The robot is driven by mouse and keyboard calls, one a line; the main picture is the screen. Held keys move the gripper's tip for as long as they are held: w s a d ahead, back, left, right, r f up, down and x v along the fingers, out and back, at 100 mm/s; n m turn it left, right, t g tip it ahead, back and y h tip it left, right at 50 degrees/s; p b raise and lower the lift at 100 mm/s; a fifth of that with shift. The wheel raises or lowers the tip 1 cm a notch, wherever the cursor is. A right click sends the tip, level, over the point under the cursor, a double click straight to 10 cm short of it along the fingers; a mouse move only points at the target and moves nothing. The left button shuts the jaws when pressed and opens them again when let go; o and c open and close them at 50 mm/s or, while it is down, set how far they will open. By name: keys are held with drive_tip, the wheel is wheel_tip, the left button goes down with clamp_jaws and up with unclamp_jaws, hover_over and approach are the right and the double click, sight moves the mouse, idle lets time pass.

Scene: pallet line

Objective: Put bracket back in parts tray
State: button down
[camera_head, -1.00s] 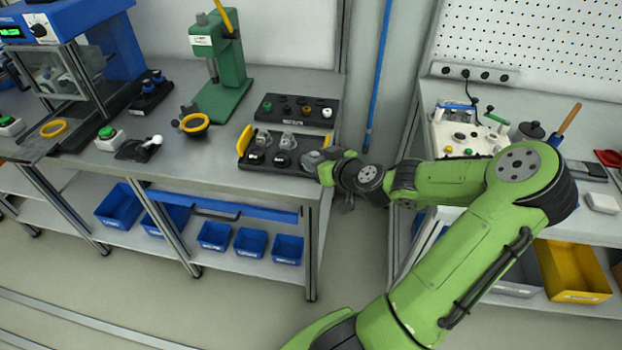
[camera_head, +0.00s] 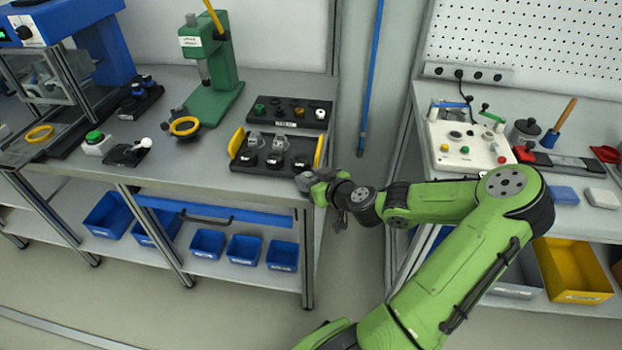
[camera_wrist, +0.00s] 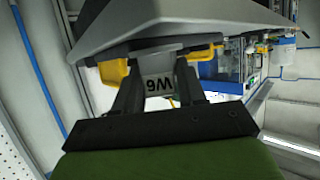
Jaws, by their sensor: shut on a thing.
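The parts tray, a black tray (camera_head: 236,164) with yellow end handles, lies near the right front of the left bench. It holds clear-grey parts at the back and black round parts in front. My gripper (camera_head: 312,184) is at the bench's right front corner, just right of and in front of the tray. It is shut on a small grey piece (camera_head: 303,182), which I take to be the bracket. In the wrist view the fingers (camera_wrist: 158,100) pinch a grey piece with dark lettering (camera_wrist: 157,82). A large grey slab beyond hides much; yellow parts show beside it.
A black rack (camera_head: 290,123) with coloured knobs stands behind the tray. A round yellow-rimmed fixture (camera_head: 185,127) and green press (camera_head: 215,75) are to its left. Blue bins (camera_head: 245,249) sit on the lower shelf. A gap separates the left and right benches (camera_head: 560,215).

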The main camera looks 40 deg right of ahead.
drive_tip(key=shift+f, duration=0.15)
drive_tip(key=c, duration=0.7)
unclamp_jaws()
drive_tip(key=shift+o, duration=0.2)
